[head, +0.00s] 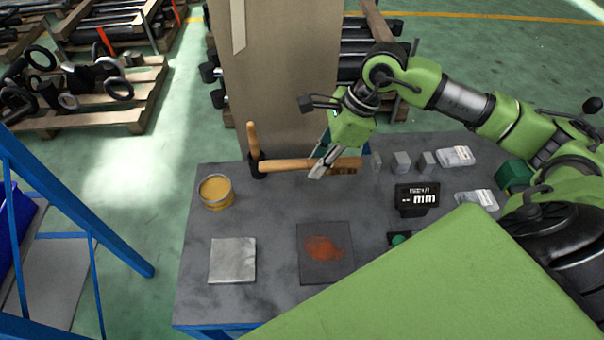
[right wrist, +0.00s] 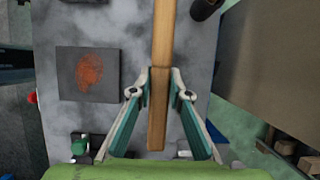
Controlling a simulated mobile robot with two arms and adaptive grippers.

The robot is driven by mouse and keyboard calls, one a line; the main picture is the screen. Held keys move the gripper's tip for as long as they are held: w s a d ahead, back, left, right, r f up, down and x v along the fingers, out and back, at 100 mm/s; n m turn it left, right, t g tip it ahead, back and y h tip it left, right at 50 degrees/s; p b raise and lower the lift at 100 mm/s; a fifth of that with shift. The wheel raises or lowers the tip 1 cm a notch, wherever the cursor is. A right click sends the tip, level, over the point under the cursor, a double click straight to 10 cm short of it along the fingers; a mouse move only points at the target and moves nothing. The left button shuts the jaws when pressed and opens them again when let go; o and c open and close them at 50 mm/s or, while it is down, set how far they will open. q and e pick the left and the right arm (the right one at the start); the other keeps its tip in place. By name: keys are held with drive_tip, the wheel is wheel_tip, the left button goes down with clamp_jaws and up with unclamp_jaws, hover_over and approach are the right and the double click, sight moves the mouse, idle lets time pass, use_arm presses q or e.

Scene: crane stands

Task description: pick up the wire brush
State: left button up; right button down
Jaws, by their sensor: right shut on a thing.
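The wire brush (head: 290,165) has a long wooden handle pointing left in the head view and a block on the right with dark bristles below. In the right wrist view the brush (right wrist: 161,45) runs up the middle of the picture. My right gripper (head: 318,172) is shut on the brush near where handle and block meet. Its fingers (right wrist: 160,85) lie on both sides of the wood. I cannot tell whether the brush is clear of the table. My left gripper is not in view.
On the dark table (head: 275,215) are a hammer (head: 252,140) left of the brush, a yellow tin (head: 215,191), a light plate (head: 232,260), a rust-stained plate (head: 324,252), and a display (head: 417,197). Small metal blocks (head: 401,161) stand right of the gripper. A brown panel (head: 275,80) rises behind.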

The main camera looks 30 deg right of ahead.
drive_tip(key=s+d+r+b, duration=0.2)
drive_tip(key=s+r+b, duration=0.1)
drive_tip(key=s, duration=0.5)
drive_tip(key=shift+d+r+b, duration=0.2)
drive_tip(key=shift+d+b, duration=0.15)
